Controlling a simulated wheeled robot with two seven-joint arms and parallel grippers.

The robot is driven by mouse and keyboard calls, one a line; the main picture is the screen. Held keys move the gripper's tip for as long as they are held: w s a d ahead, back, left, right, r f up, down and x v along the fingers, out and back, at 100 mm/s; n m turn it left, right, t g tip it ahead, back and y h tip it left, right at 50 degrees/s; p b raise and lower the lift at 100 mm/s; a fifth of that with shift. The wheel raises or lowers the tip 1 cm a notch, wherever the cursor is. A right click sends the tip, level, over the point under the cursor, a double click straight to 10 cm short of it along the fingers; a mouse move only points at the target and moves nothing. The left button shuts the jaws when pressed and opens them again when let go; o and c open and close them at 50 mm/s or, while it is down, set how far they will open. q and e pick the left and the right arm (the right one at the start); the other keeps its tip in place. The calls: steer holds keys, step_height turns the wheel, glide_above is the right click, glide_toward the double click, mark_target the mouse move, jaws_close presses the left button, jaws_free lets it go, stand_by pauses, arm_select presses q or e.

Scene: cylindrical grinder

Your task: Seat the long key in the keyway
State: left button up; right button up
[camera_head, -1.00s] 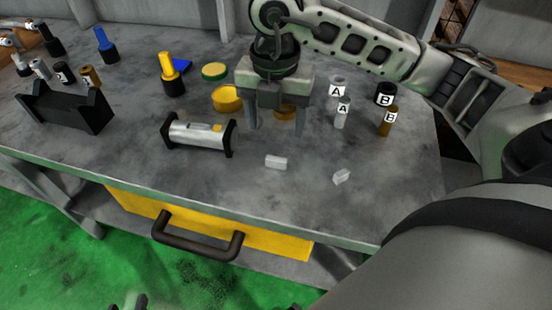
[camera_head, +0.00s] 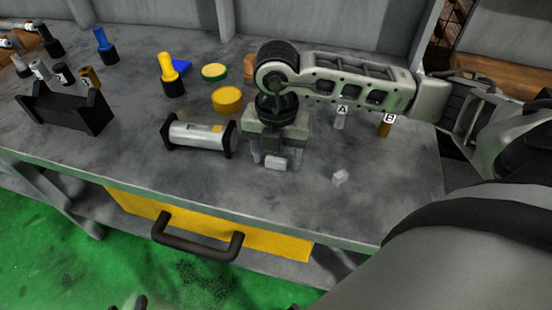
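The long key (camera_head: 276,163), a pale grey block, lies on the workbench near its front. My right gripper (camera_head: 277,160) is over it, pointing down, with its fingers apart on either side of the key. Contact between fingers and key cannot be made out. A silver shaft (camera_head: 190,136) lies in black end supports to the left of the gripper. It has a small yellow patch on top; the keyway itself is too small to tell. A shorter pale key (camera_head: 340,177) lies to the right. A small dark piece at the bottom edge may be my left gripper (camera_head: 134,304).
The workbench (camera_head: 120,150) has a black cradle (camera_head: 66,112) at left. Items labelled A (camera_head: 340,118) and B (camera_head: 386,126) are partly behind my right arm.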

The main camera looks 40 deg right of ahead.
steer(key=c, duration=0.9)
steer(key=shift+o, duration=0.2)
steer(key=shift+r, duration=0.15)
